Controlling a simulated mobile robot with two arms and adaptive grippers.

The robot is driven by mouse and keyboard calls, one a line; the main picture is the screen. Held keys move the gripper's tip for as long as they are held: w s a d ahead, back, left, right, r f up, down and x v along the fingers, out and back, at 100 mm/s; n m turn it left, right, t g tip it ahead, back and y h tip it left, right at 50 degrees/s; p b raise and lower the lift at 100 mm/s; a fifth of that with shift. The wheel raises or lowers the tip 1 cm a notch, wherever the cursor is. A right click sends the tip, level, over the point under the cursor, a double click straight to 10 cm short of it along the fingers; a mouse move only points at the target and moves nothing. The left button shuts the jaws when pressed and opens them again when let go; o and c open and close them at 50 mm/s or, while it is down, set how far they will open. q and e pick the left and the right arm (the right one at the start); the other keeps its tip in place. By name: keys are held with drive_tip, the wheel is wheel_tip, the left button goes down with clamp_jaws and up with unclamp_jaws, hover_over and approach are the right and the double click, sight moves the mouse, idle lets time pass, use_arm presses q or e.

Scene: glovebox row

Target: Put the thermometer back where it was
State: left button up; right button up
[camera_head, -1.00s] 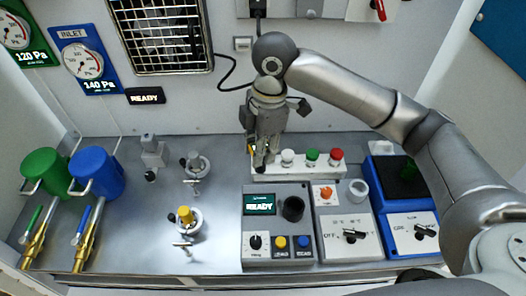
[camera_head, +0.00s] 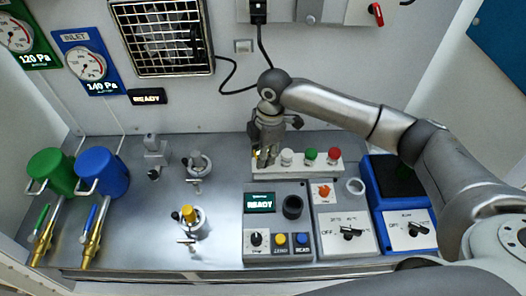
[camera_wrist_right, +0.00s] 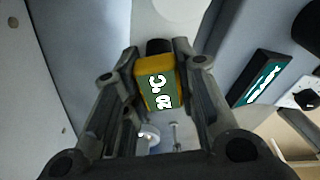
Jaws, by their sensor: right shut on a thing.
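The thermometer, a yellow block with a dark end and a green display reading 20 °C (camera_wrist_right: 158,84), sits between the fingers of my right gripper (camera_wrist_right: 155,75) in the right wrist view. In the head view my right gripper (camera_head: 266,158) points down at the left end of a white rack (camera_head: 325,170), and only a sliver of yellow shows beside its fingers. The gripper hides that end of the rack, so I cannot tell whether the thermometer touches it. My left gripper is not in view.
White, green (camera_head: 311,154) and red (camera_head: 333,154) capped items stand in the rack, close right of my gripper. In front is a grey device with a READY screen (camera_head: 260,202). A blue-based device (camera_head: 398,190) stands right.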

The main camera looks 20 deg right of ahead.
drive_tip(key=o, duration=1.1)
drive_tip(key=shift+f, duration=0.15)
drive_tip(key=shift+c, duration=0.2)
wheel_tip(320, 180, up, 12)
drive_tip(key=d+b, duration=0.1)
drive_tip(key=b, duration=0.2)
drive_tip(key=shift+d, duration=0.2)
